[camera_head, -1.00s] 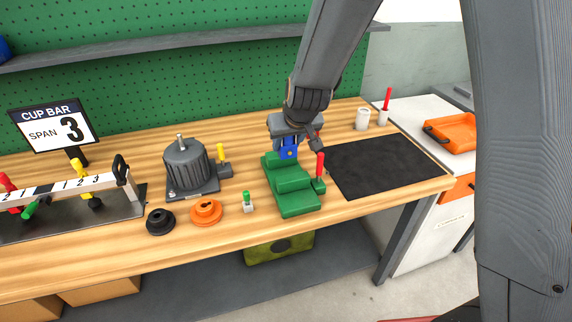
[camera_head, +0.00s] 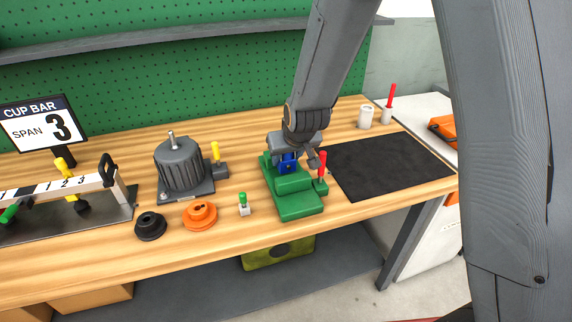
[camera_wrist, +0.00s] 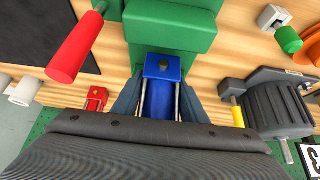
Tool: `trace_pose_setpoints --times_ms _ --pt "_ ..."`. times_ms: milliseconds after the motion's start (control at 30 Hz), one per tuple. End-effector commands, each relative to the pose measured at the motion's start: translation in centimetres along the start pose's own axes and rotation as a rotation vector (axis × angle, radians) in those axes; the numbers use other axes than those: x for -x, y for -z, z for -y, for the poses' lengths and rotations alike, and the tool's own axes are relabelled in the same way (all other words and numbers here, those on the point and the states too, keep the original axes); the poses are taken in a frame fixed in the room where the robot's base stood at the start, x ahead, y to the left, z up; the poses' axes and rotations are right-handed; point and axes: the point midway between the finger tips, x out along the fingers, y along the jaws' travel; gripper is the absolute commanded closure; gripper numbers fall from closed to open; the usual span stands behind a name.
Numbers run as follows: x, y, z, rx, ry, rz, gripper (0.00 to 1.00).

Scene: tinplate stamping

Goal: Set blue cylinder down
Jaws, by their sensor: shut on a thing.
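The blue cylinder shows between my fingers in the wrist view (camera_wrist: 160,97), with a flat blue end and a dark round spot on it. My gripper (camera_wrist: 160,85) is shut on it. In the head view a small blue part (camera_head: 288,166) shows under my gripper (camera_head: 288,158), at the back of the green stepped block (camera_head: 297,207). The green block fills the top middle of the wrist view (camera_wrist: 170,30), close to the blue end. I cannot tell whether the cylinder rests on it.
A red-handled lever (camera_head: 322,165) stands close at the right of the green block. A dark motor (camera_head: 181,167) with a yellow-handled clamp (camera_head: 216,157) is to the left. An orange disc (camera_head: 199,216), a black disc (camera_head: 150,226) and a green-topped piece (camera_head: 244,204) lie in front. The black mat (camera_head: 390,165) is bare.

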Motion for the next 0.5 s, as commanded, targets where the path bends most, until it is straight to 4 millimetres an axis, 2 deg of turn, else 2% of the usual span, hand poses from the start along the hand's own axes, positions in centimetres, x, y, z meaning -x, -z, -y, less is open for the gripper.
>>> trace_pose_setpoints --times_ms 200,500 --pt "-1.9 -1.1 0.0 0.0 0.0 -0.001 0.97" --pt "-2.0 -1.2 0.0 0.0 0.0 -0.001 0.97"
